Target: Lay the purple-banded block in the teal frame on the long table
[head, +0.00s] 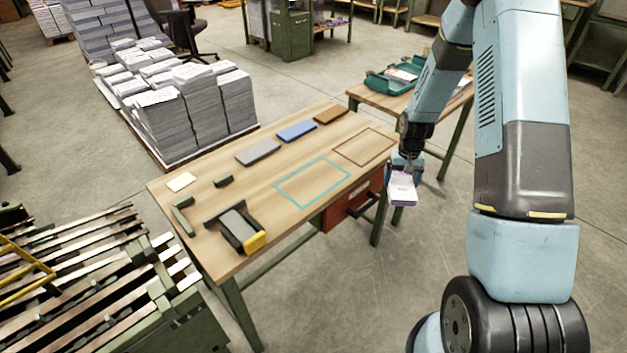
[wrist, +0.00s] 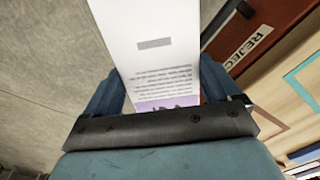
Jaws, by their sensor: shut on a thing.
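The purple-banded block (head: 403,188) is a white printed stack with a purple strip near the jaws. My gripper (head: 405,170) is shut on it and holds it off the table's right side, over the floor. In the wrist view the block (wrist: 155,50) stands out from between the jaws of my gripper (wrist: 160,95), its purple band (wrist: 160,104) partly covered. The teal frame (head: 312,182) is a thin outline on the long table (head: 215,200), to the left of the block. The inside of the frame is empty. A corner of the teal frame also shows in the wrist view (wrist: 303,75).
A brown frame (head: 364,146) lies beyond the teal one. Grey (head: 258,152), blue (head: 297,131) and brown (head: 331,114) blocks lie along the far edge. A yellow-ended device (head: 240,230) stands at the near end. A red REJECT bin (head: 352,204) hangs under the table's right edge.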

